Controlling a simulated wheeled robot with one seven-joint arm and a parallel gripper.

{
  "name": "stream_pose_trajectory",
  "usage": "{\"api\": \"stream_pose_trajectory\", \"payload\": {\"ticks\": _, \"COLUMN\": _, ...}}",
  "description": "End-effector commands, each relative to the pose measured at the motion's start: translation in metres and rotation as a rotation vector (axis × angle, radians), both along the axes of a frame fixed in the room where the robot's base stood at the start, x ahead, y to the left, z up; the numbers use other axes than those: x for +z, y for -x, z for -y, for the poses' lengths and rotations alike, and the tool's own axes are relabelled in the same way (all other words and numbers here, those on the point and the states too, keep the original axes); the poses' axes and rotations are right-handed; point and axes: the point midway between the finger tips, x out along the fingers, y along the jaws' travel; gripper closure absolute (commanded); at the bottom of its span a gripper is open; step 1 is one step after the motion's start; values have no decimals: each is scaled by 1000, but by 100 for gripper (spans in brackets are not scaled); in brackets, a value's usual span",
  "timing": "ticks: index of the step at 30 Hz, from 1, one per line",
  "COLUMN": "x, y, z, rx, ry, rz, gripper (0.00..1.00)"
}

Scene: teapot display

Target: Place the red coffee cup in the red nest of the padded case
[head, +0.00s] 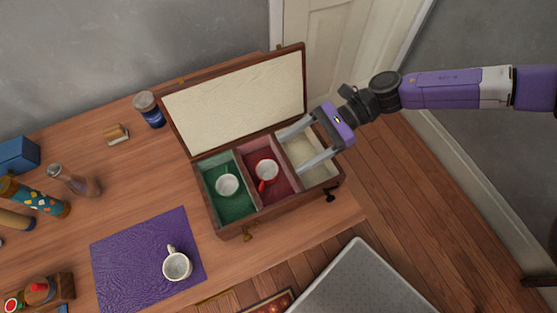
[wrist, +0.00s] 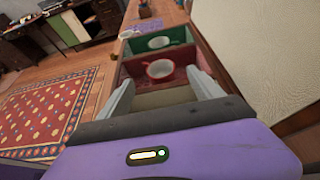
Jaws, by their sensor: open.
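The padded case (head: 228,231) stands open on the wooden table, its cream-lined lid (head: 235,100) raised at the back. The red coffee cup (head: 267,170), white inside with a red handle, sits upright in the red nest (head: 248,158), the middle compartment. It also shows in the wrist view (wrist: 160,69), ahead of the fingers. A white cup (head: 227,186) sits in the green nest (head: 211,171) to the left. My gripper (head: 289,153) is open and empty, above the cream compartment (head: 318,172) to the right. Its fingers (wrist: 160,80) point toward the red cup without visibly holding it.
A white cup (head: 177,265) stands on a purple mat (head: 122,250) at the front. A blue-labelled jar (head: 149,110) stands near the lid's left edge. Bottles and a blue box (head: 18,155) are at far left. The table ends just right of the case.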

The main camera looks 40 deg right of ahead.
Motion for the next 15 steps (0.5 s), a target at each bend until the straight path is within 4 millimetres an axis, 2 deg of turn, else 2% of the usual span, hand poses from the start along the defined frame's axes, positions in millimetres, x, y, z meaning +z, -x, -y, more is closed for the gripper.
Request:
{"api": "stream_pose_trajectory", "payload": {"ticks": 3, "x": 5, "y": 5, "z": 17, "rx": -2, "ry": 3, "rz": 1, "gripper": 25}}
{"api": "stream_pose_trajectory", "payload": {"ticks": 6, "x": 9, "y": 7, "z": 24, "rx": -1, "ry": 1, "rz": 1, "gripper": 25}}
{"api": "stream_pose_trajectory", "payload": {"ticks": 15, "x": 13, "y": 9, "z": 28, "rx": 0, "ry": 0, "rz": 1, "gripper": 25}}
